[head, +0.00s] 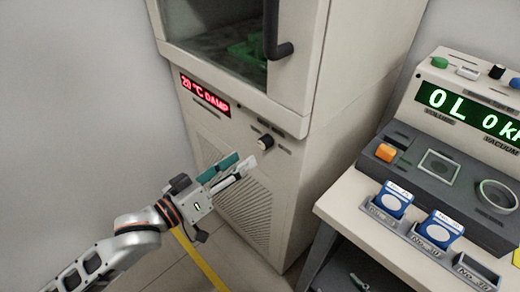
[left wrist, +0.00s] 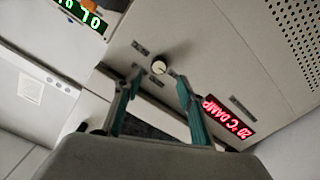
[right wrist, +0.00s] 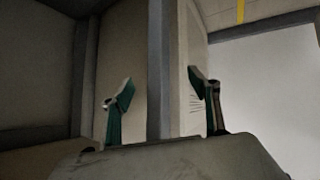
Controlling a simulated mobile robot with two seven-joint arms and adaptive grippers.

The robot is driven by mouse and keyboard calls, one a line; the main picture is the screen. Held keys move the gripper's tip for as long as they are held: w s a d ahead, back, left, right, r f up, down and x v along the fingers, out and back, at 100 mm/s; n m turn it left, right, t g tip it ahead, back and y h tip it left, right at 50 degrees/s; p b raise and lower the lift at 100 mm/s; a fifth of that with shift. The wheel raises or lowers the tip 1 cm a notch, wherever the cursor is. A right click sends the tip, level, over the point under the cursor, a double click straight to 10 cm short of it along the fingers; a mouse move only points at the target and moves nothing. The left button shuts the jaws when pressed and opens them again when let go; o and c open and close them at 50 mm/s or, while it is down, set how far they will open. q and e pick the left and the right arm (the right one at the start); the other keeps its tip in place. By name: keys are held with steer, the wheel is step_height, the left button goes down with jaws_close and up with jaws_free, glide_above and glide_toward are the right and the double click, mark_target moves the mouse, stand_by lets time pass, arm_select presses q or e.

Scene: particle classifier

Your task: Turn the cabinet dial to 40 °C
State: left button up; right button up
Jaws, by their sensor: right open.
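The cabinet dial (head: 265,142) is a small round knob with a dark side and pale face on the front of the beige cabinet (head: 295,185). The cabinet's red display (head: 205,94) reads "20 °C DAMP". My left gripper (head: 243,167) is just below and left of the dial in the head view. In the left wrist view its two green fingers (left wrist: 155,77) are apart, with the dial (left wrist: 158,67) showing between and beyond their tips. I see no contact with the dial. My right gripper (right wrist: 162,82) is open and empty in the right wrist view, with a grey upright beyond it.
A door handle (head: 280,45) juts out above the dial. At right, a bench (head: 360,215) carries an instrument with a green display (head: 470,108) and a rack with blue-labelled boxes (head: 392,199). Bare wall and floor lie left of the cabinet.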

mark_target(262, 146)
arm_select(q)
steer(key=b+x, duration=0.1)
steer(key=x, duration=0.6)
steer(key=shift+w+d, duration=0.25)
steer(key=shift+d, duration=0.05)
steer(key=c, duration=1.1)
